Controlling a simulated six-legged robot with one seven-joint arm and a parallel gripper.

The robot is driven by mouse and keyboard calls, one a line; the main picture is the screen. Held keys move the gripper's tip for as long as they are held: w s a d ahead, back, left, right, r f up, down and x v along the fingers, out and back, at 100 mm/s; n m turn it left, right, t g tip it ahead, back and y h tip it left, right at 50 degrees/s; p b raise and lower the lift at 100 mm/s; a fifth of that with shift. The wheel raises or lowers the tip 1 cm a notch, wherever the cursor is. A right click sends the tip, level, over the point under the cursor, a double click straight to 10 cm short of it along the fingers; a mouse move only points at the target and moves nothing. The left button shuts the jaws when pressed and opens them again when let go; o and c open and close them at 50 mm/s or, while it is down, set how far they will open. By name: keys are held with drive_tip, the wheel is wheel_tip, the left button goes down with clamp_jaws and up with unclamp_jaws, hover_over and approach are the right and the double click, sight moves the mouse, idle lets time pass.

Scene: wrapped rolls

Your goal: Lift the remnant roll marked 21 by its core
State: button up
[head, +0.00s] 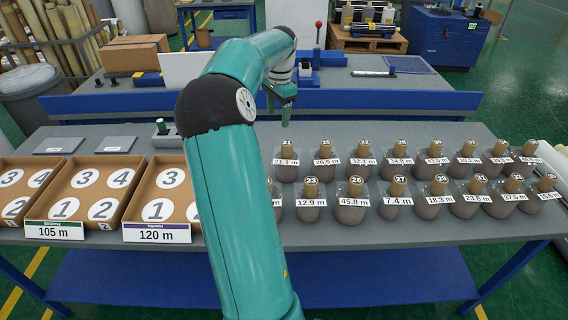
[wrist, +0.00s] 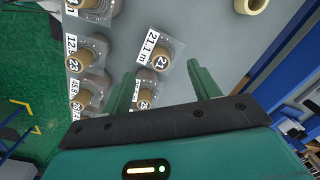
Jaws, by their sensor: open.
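The remnant roll marked 21 (head: 286,148) stands upright at the left end of the back row, with a brown core and a tag reading 21.1 m. In the wrist view its round core top marked 21 (wrist: 161,62) shows between my fingers. My gripper (head: 287,121) is open and empty, pointing down just above this roll in the head view. In the wrist view the two green fingers of my gripper (wrist: 160,70) lie either side of the core, apart from it as far as I can see. The exact height gap is hard to tell.
Several similar wrapped rolls stand close by, including 23 (head: 311,185) and 25 (head: 326,150). Two cardboard trays with numbered circles, marked 105 m (head: 54,233) and 120 m (head: 156,236), sit at the left. The grey table behind the rolls is mostly clear.

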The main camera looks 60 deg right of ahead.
sight(287, 142)
drive_tip(key=shift+m+g, duration=0.3)
drive_tip(key=shift+m, duration=0.2)
drive_tip(key=d+f, duration=0.1)
drive_tip(key=f, duration=0.4)
drive_tip(key=s+d+f, duration=0.1)
drive_tip(key=f, duration=0.9)
drive_tip(key=shift+s+d, duration=0.35)
drive_tip(key=shift+d, duration=0.05)
clamp_jaws()
